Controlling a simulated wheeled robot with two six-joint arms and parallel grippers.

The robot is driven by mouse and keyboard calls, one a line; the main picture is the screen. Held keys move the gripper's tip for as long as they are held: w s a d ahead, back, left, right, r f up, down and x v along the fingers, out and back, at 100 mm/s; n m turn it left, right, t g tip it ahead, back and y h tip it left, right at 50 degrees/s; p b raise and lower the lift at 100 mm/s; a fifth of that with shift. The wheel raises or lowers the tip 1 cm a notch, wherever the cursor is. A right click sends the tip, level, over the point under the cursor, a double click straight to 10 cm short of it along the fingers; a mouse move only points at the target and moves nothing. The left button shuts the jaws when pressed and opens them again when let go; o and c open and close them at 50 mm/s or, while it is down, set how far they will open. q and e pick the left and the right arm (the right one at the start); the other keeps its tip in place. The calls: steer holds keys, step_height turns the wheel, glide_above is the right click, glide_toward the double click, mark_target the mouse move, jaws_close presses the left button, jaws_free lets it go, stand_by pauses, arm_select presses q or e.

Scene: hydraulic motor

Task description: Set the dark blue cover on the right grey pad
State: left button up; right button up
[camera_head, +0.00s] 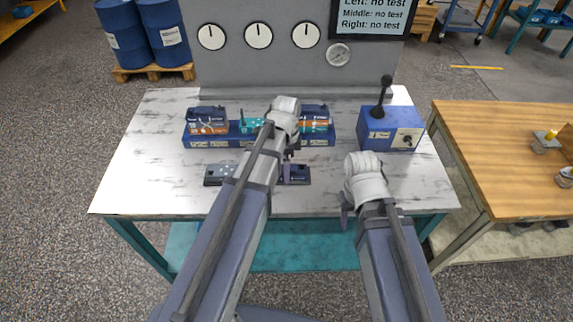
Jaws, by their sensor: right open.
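A blue base (205,141) holds three units in a row. The middle unit (249,125) shows teal and is partly behind my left arm. In front lie two dark grey pads: the left pad (211,181) carries small pale parts, and the right pad (302,175) is partly hidden. My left gripper (290,158) is over the right pad's left side; its jaws are too small and covered to read. My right gripper (346,216) is open and empty at the table's front edge.
A blue control box (390,132) with a black lever stands at the table's right. Gauges hang on the grey panel (258,70) behind. A wooden bench (500,150) stands to the right. The white table's left side (140,170) is clear.

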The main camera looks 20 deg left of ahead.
arm_select(q)
step_height(320, 180, up, 6)
steer(key=p, duration=0.5)
steer(key=shift+r+p, duration=0.25)
steer(key=shift+p, duration=0.15)
